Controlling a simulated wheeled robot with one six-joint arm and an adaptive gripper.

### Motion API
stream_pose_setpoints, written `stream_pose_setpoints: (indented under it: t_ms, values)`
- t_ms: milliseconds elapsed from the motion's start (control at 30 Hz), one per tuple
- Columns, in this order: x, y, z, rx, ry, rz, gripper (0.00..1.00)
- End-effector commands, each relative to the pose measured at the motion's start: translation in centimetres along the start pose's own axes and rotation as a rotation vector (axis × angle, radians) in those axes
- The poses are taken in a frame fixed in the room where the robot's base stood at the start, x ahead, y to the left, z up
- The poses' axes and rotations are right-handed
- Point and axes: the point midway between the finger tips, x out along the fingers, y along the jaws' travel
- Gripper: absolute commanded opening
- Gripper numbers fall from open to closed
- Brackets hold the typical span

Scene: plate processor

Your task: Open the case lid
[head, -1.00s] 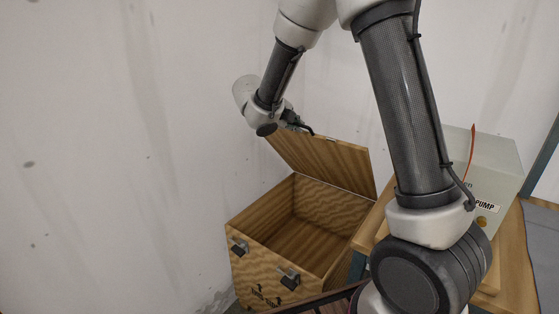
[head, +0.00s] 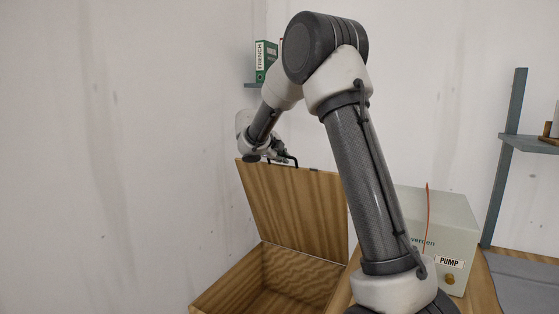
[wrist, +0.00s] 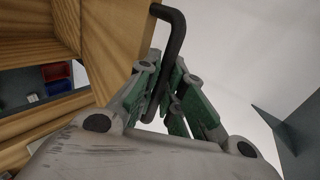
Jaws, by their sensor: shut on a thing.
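The wooden case (head: 268,296) stands at the lower middle of the head view, its inside visible from above. Its lid (head: 292,208) is raised and stands steeply up from the back edge. A black bar handle (wrist: 172,35) sits on the lid's edge; it also shows in the head view (head: 291,160). My gripper (wrist: 170,101) is shut on the handle, with its green-padded fingers on either side of the bar. In the head view my gripper (head: 277,152) is at the lid's top edge, partly hidden by my wrist.
A pale box marked PUMP (head: 436,232) stands on a wooden table (head: 480,290) to the right. A grey shelf (head: 527,143) is at the far right. A green binder (head: 266,58) is on a shelf behind my arm. The wall is close on the left.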

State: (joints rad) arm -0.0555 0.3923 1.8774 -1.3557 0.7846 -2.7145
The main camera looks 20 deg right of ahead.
Motion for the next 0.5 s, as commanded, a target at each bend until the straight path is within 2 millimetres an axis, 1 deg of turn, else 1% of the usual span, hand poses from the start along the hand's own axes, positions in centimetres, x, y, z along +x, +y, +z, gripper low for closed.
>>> stream_pose_setpoints:
  t_ms: [167, 200, 300, 500]
  values:
    - [-0.07, 0.04, 0.14, 0.003, -0.003, 0.0, 0.0]
    - [-0.07, 0.05, 0.14, 0.003, -0.003, 0.0, 0.15]
    - [-0.06, 0.06, 0.12, 0.002, -0.003, 0.0, 0.32]
    - [-0.04, 0.07, 0.08, 0.001, -0.001, 0.001, 0.32]
